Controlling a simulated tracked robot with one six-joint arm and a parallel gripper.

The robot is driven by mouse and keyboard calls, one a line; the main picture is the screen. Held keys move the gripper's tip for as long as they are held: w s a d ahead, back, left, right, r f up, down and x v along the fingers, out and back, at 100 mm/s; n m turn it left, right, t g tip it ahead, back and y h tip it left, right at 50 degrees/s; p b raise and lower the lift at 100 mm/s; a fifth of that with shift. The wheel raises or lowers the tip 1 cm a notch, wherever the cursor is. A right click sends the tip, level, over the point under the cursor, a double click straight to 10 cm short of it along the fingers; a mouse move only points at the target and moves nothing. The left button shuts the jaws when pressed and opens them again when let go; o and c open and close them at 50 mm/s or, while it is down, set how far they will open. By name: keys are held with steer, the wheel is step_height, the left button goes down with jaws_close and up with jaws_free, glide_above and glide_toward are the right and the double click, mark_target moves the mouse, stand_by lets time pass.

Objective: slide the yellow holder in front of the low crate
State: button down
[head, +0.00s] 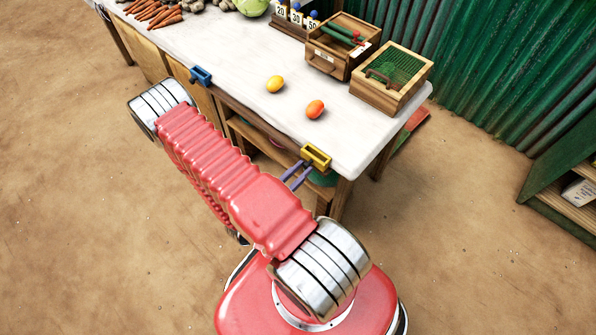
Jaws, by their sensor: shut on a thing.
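The yellow holder (323,160) sits on the front edge of the white-topped table, near its right end. My gripper (300,173) reaches it from the front, its two thin purple fingers meeting the holder's lower left side. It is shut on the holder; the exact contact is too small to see. A wooden crate with green mesh on top (408,93) stands at the table's right end and looks the lower of two. The taller wooden crate (323,68) stands to its left, holding green and red pieces. The holder is at the near edge, apart from both crates.
A blue holder (201,76) sits farther left on the same front edge. A yellow egg-shaped thing (275,84) and an orange one (315,109) lie on the table (232,65). The tabletop between the holder and the crates is otherwise clear.

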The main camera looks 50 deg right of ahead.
steer(key=shift+s, duration=0.3)
steer(key=c, duration=1.7)
jaws_free()
steer(key=shift+o, duration=0.6)
steer(key=shift+w, duration=0.1)
steer(key=a, duration=1.3)
steer(key=shift+w+a, duration=0.35)
steer(key=shift+w, duration=0.1)
steer(key=shift+f, duration=0.1)
